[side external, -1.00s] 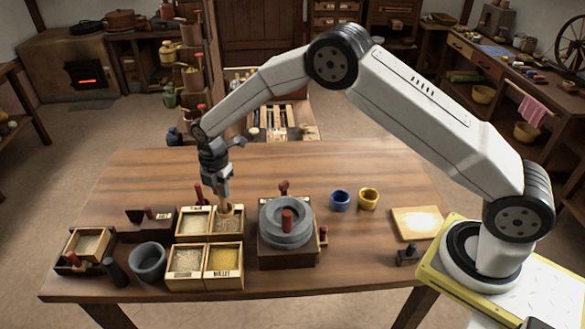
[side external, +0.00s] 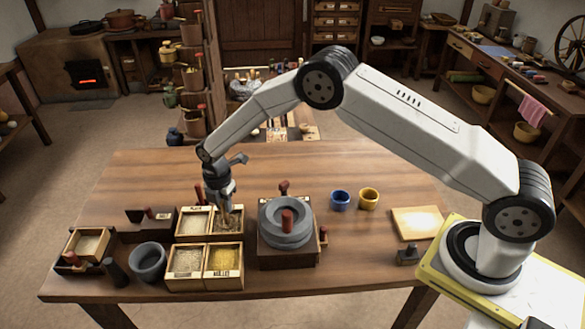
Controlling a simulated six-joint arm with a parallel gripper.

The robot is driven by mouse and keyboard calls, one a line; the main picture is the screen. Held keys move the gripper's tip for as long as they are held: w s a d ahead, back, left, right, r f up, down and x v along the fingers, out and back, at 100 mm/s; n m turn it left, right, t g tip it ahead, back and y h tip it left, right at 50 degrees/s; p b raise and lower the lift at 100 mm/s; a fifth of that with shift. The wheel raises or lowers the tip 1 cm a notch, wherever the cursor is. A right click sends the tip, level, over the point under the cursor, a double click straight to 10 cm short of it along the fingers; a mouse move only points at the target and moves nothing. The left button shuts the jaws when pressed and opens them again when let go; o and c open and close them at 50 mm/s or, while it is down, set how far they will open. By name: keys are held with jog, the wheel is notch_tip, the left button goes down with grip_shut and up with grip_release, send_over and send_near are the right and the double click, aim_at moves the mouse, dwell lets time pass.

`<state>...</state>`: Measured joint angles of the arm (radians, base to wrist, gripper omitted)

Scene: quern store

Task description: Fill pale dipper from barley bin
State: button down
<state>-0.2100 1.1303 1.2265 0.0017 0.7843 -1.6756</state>
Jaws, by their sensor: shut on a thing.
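My gripper (side external: 223,206) is shut on a pale dipper, which is mostly hidden by the jaws and sunk into the back right bin (side external: 241,225). That bin is one of a two-by-two block of pale wooden grain bins and holds brownish grain. Its label is too small to read, so I cannot tell by name which one is the barley bin. The front right bin (side external: 224,267) is labelled millet and holds yellow grain. The back left bin (side external: 194,220) and the front left bin (side external: 187,261) hold paler grain.
A grey stone quern (side external: 287,225) stands just right of the bins. A grey mortar (side external: 148,262) and a small tray box (side external: 87,245) stand to the left. Blue (side external: 340,201) and yellow cups (side external: 369,198) and a pale board (side external: 418,222) lie to the right.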

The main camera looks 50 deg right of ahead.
jog(key=shift+f, duration=0.95)
jog(key=shift+f, duration=0.1)
dwell(0.9)
jog(key=shift+r, duration=4.05)
